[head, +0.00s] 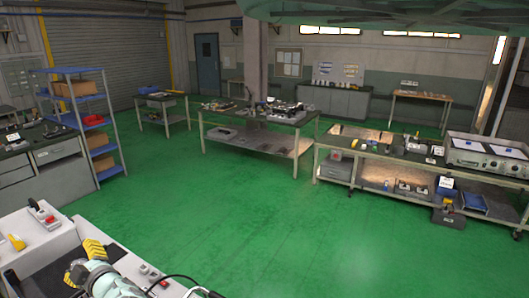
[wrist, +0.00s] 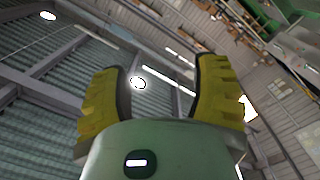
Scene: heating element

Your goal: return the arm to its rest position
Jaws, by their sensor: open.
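My gripper (wrist: 160,92) shows in the wrist view with its two yellow ribbed fingers spread wide apart. Nothing is between the fingers; behind them are the ceiling, metal beams and lamps, so the wrist camera looks upward. In the head view, part of my arm (head: 112,281) is low at the bottom left, close over my white base, with yellow finger pads (head: 92,250) beside it. The arm looks folded in close to my body. Much of the arm is cut off by the bottom edge of the head view.
A wide green floor (head: 240,215) lies clear ahead. A long workbench (head: 400,158) with equipment stands at the right, another workbench (head: 260,122) in the middle. A blue shelf (head: 85,120) and a grey drawer cabinet (head: 45,165) stand at the left.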

